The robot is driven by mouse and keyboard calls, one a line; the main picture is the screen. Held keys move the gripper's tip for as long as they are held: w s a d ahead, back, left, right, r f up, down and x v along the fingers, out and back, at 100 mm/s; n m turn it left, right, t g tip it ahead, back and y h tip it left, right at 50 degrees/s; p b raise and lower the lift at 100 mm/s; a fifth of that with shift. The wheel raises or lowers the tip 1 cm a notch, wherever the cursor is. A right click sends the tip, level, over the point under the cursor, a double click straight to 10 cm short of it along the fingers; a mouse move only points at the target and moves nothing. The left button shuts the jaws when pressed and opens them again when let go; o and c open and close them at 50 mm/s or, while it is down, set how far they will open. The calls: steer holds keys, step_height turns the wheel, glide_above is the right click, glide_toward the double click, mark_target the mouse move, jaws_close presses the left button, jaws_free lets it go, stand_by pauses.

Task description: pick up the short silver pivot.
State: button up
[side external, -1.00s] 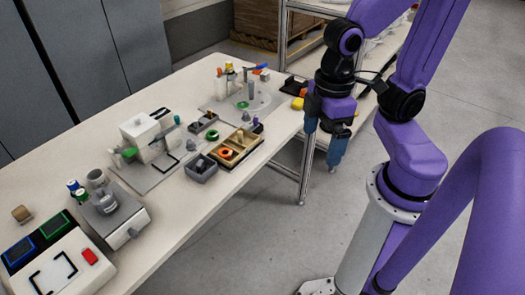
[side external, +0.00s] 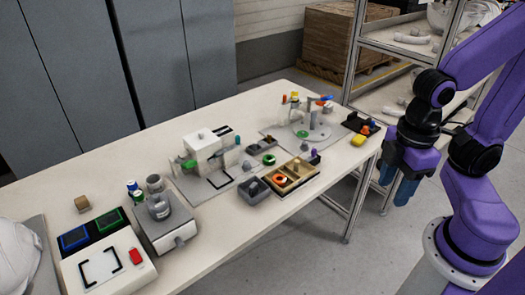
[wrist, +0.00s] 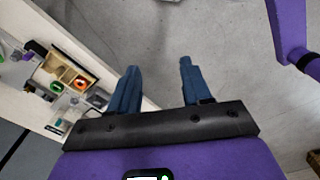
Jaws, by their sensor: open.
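I cannot single out the short silver pivot; the small parts are too tiny to tell apart. A wooden tray with compartments (side external: 310,170) stands near the table's right edge, holding an orange ring (side external: 281,180) and small parts. A grey bin (side external: 256,197) beside it holds a small pale or silver part (side external: 253,187). My gripper (side external: 396,189) hangs off the table's right edge over the floor, fingers pointing down. In the wrist view, its blue fingers (wrist: 160,68) are apart with only floor between them, and the tray (wrist: 77,66) shows at left.
A white machine (side external: 203,150) stands mid-table. Shelving (side external: 352,60) stands behind.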

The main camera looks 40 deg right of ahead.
steer(key=w+a+f+m+g+y, duration=0.1)
steer(key=w+a+f+m+y, duration=0.2)
steer(key=w+m, duration=0.85)
steer(key=w+f+m+g+y, duration=0.15)
steer(key=w+m+y, duration=0.35)
steer(key=w+m, duration=0.65)
steer(key=m+t, duration=1.1)
steer(key=m, duration=0.5)
glide_toward(255, 143)
steer(key=x, duration=0.2)
steer(key=shift+w+a+f, duration=0.1)
steer(key=shift+w+f, duration=0.05)
steer(key=shift+w, duration=0.05)
steer(key=shift+x, duration=2.65)
jaws_close()
